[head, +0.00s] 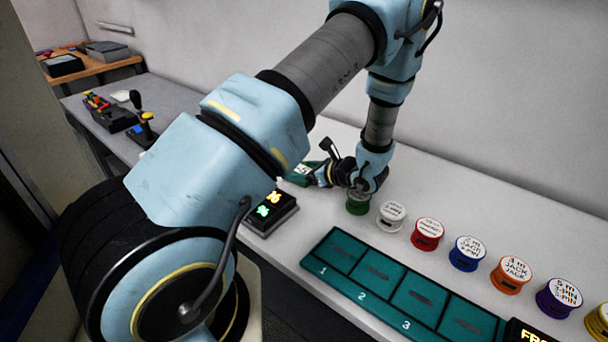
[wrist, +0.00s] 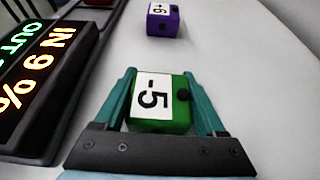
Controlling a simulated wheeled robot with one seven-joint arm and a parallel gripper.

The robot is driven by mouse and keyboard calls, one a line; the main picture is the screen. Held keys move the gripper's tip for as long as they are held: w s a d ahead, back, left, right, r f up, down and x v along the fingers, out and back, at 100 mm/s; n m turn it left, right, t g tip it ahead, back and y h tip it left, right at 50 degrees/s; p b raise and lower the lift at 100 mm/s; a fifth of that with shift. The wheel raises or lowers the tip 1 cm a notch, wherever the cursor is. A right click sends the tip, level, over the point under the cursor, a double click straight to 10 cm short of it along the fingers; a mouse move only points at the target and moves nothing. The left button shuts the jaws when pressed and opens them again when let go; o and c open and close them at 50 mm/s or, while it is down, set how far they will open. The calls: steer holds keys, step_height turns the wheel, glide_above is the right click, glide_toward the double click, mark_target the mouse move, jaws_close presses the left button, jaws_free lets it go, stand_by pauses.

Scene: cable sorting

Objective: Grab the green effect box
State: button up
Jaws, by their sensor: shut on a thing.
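The green effect box (wrist: 176,118) has a white label reading "-5" and a dark knob on top. In the wrist view it sits between the two teal fingers of my gripper (wrist: 159,73), which is shut on it from both sides. In the head view the green box (head: 301,172) is partly visible, with my gripper (head: 306,176) at it, just beyond the display. I cannot tell whether the box is clear of the table.
A purple box (wrist: 163,20) marked "+6" stands farther along. A black lit display (head: 271,212) is close by. A green round container (head: 357,206) is below my wrist, followed by a row of lidded spools. A teal numbered tray (head: 385,285) lies in front.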

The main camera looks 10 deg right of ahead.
steer(key=c, duration=0.6)
steer(key=shift+r, duration=0.1)
steer(key=shift+c, duration=0.2)
